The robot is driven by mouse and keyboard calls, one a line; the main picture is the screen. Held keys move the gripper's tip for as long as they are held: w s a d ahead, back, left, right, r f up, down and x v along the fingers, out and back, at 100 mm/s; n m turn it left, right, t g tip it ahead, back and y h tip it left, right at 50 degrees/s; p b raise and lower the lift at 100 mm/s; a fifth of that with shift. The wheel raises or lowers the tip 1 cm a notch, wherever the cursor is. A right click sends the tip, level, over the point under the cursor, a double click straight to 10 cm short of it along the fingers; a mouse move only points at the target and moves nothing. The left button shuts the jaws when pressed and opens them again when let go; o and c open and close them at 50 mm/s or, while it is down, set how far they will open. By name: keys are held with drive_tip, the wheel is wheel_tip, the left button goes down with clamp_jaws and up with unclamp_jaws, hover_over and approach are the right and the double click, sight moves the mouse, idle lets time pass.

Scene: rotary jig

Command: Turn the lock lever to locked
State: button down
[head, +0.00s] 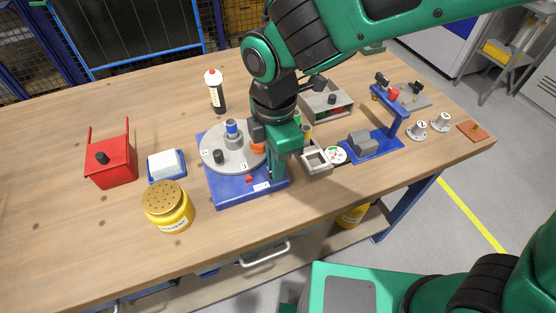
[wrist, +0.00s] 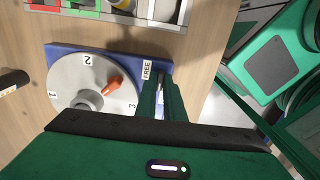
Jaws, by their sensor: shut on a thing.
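The rotary jig has a blue base (head: 222,190) and a round grey disc (head: 215,160) with numbers on it. In the wrist view the disc (wrist: 72,73) shows 1, 2 and 3, and an orange piece (wrist: 112,84) stands on it. A white label reading FREE (wrist: 147,70) lies on the base beside my fingers. My gripper (head: 276,178) points down at the right side of the base, and its two fingers (wrist: 160,98) are shut on the lock lever. The fingers hide nearly all of the lever, so its exact angle cannot be told.
A yellow tin (head: 168,207), a white block in a blue tray (head: 167,165) and a red box (head: 110,165) stand left. A black-and-white bottle (head: 215,92) stands behind the jig. A grey square holder (head: 317,163) and a blue stand (head: 372,147) are close on the right.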

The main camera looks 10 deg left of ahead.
drive_tip(key=shift+w, duration=0.35)
drive_tip(key=c, duration=2)
unclamp_jaws()
drive_tip(key=shift+o, duration=0.7)
drive_tip(key=shift+s, duration=0.15)
drive_tip(key=shift+r, duration=0.1)
wheel_tip(320, 180, up, 11)
drive_tip(key=shift+f, duration=0.2)
drive_tip(key=shift+d, duration=0.1)
